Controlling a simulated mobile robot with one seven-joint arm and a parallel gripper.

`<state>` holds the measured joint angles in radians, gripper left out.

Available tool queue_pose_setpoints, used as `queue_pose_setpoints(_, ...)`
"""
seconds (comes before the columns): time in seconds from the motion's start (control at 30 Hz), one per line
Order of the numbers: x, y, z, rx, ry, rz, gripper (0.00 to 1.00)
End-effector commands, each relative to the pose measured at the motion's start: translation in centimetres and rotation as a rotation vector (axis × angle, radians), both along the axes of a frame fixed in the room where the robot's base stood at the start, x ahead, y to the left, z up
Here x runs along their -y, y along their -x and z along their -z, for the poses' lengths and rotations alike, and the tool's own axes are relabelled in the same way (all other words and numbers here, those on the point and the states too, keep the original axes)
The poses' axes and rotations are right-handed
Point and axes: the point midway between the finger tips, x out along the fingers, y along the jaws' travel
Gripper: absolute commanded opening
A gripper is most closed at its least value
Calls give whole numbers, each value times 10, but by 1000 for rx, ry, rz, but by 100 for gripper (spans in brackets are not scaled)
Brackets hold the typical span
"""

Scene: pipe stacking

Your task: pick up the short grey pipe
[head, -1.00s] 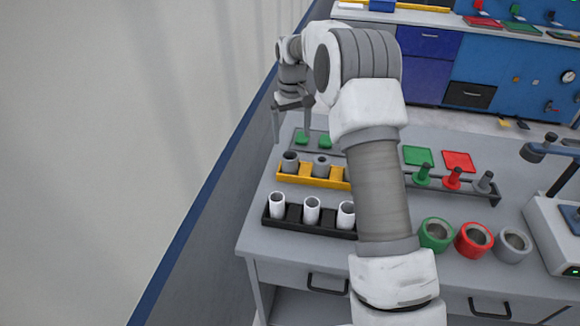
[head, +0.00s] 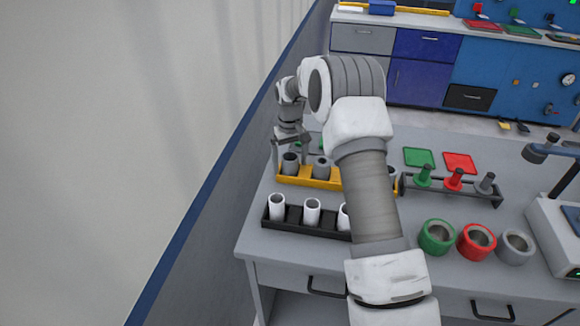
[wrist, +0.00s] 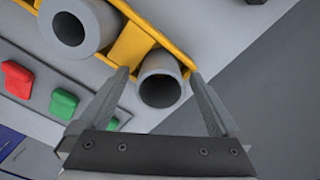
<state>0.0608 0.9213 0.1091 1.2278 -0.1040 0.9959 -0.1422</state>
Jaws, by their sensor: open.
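A thin-walled grey pipe (head: 290,166) stands upright at the left end of the yellow rack (head: 318,184). A thicker-walled grey pipe (head: 321,170) stands to its right in the same rack. My gripper (head: 290,150) is open at the left pipe. In the wrist view, the thin-walled pipe (wrist: 160,88) sits between the two open fingers of my gripper (wrist: 158,76), with a gap to the right finger. The thick-walled pipe (wrist: 72,26) is outside the left finger. My arm hides the middle of the rack in the head view.
A black rack (head: 300,226) with white pipes stands in front. Red (wrist: 18,80) and green (wrist: 63,103) pieces lie near the left finger. A grey post rack (head: 460,192) and green, red and grey rings (head: 475,241) are right. The wall is close on the left.

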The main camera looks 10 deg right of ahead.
Motion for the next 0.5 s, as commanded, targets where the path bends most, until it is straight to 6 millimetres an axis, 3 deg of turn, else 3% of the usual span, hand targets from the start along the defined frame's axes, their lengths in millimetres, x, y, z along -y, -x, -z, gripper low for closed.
queue_pose_setpoints(0.07,0,0,0,0,0,0,97)
queue_pose_setpoints(0.5,0,0,0,-1,0,0,18)
